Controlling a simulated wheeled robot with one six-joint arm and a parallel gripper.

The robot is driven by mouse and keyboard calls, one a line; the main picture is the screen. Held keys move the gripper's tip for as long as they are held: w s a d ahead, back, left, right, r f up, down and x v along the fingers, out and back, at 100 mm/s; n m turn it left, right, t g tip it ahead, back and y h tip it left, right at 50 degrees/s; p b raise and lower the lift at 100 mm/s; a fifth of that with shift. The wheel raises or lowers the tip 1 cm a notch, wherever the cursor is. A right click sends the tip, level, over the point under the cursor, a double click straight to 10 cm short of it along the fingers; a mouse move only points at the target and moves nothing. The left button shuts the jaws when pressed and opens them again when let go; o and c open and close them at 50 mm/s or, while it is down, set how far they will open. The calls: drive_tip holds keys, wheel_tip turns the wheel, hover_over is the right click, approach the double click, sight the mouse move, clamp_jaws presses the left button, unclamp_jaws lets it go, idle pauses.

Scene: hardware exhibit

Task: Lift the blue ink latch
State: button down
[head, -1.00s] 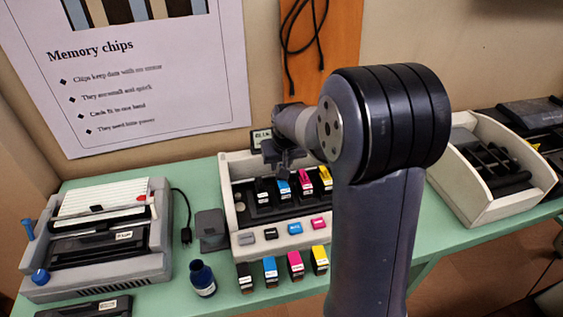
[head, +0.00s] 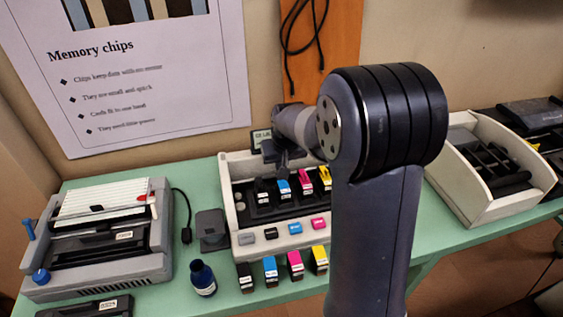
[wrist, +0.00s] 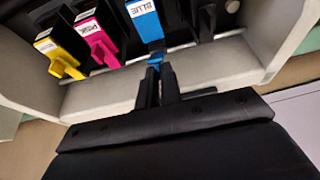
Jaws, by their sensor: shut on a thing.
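The blue ink latch (wrist: 154,54) shows in the wrist view at the front end of the blue strip marked BLUE. My gripper (wrist: 154,72) is shut on its narrow tip. In the head view the blue latch (head: 284,186) is in the row inside the pale printer unit (head: 228,192), between the black latch (head: 262,188) and the magenta latch (head: 305,180). My gripper (head: 284,162) is just above and behind it there, its fingertips hard to make out. The magenta latch (wrist: 96,38) and yellow latch (wrist: 62,60) lie left of the blue one in the wrist view.
Coloured buttons line the unit's front, with loose cartridges (head: 270,271) before it. A dark blue bottle (head: 202,279) and grey device (head: 110,240) stand left. A pale bin (head: 482,190) stands right. A small display (head: 262,139) is behind my gripper.

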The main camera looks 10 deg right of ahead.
drive_tip(key=shift+w+r+g+p, duration=0.45)
drive_tip(key=shift+g+p, duration=0.35)
drive_tip(key=shift+p, duration=1.15)
drive_tip(key=g+p, duration=0.1)
drive_tip(key=p, duration=0.1)
drive_tip(key=shift+w+p, duration=0.3)
drive_tip(key=shift+w, duration=0.1)
drive_tip(key=g+p, duration=0.1)
drive_tip(key=p, duration=0.1)
drive_tip(key=w+g+p, duration=0.1)
drive_tip(key=g+p, duration=0.1)
drive_tip(key=shift+w+f, duration=0.3)
drive_tip(key=shift+f, duration=0.1)
drive_tip(key=c, duration=1.6)
unclamp_jaws()
wheel_tip(320, 180, up, 11)
drive_tip(key=w+b, duration=0.1)
drive_tip(key=shift+w+f+g, duration=0.2)
drive_tip(key=shift+w+g, duration=0.1)
